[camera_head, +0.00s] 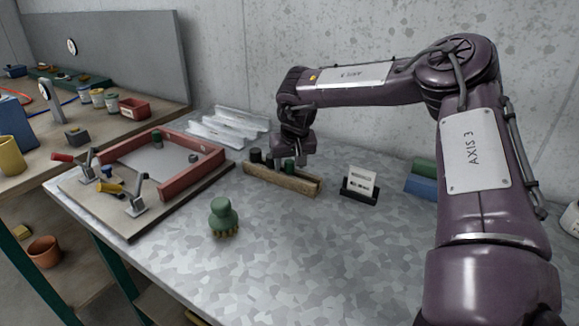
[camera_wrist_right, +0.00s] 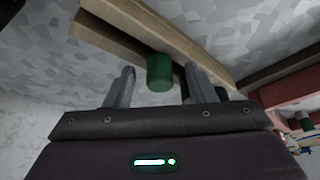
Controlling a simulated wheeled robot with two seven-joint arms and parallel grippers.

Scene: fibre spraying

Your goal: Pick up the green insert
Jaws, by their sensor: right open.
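The green insert (camera_head: 289,164) is a short cylinder standing in a wooden holder (camera_head: 300,184) on the grey table. My right gripper (camera_head: 290,158) reaches down over the holder. In the right wrist view, the green insert (camera_wrist_right: 160,74) shows between the two fingers of my open right gripper (camera_wrist_right: 161,70), with a gap on each side. A darker cylinder (camera_head: 256,155) stands at the left end of the same holder. My left gripper is not in view.
A red-framed board (camera_head: 206,168) with clamps lies to the left. A green-knobbed brush (camera_head: 223,213) stands in front. A card in a black stand (camera_head: 359,185) is right of the holder, and clear ridged pieces (camera_head: 225,128) lie behind.

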